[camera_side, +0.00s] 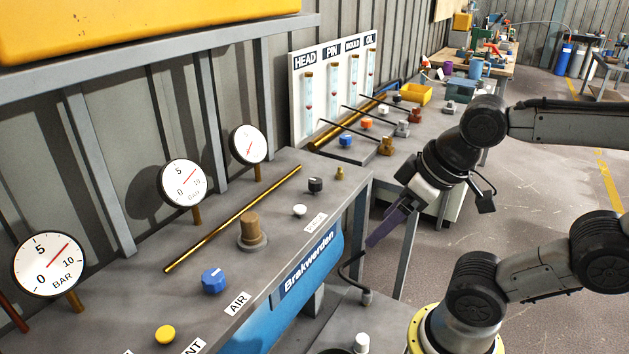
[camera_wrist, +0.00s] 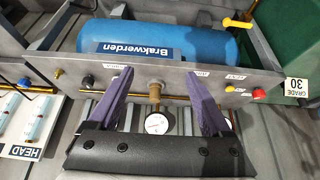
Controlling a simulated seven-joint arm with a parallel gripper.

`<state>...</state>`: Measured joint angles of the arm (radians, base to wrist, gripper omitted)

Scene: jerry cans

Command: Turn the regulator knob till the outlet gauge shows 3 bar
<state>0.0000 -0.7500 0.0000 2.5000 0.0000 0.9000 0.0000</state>
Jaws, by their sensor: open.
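A brown knob on a round base (camera_side: 251,228) stands upright on the grey bench, probably the regulator knob. In the wrist view the brown knob (camera_wrist: 154,90) shows between my fingers, some way beyond them. Three round bar gauges stand behind: left (camera_side: 48,264), middle (camera_side: 183,183) and right (camera_side: 249,145). The left and middle red needles point up and right, between 5 and 10. The right dial is too small to read. Which is the outlet gauge, I cannot tell. My gripper (camera_side: 374,242), with purple fingers, is open and empty, off the bench's right edge; it also shows in the wrist view (camera_wrist: 159,71).
A blue knob (camera_side: 213,281), yellow button (camera_side: 165,334), white knob (camera_side: 300,210) and black knob (camera_side: 315,185) surround the brown one. A brass pipe (camera_side: 235,218) runs behind it. A HEAD-PIN-MOULD-OIL panel (camera_side: 333,85) stands farther back. The space between gripper and brown knob looks clear.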

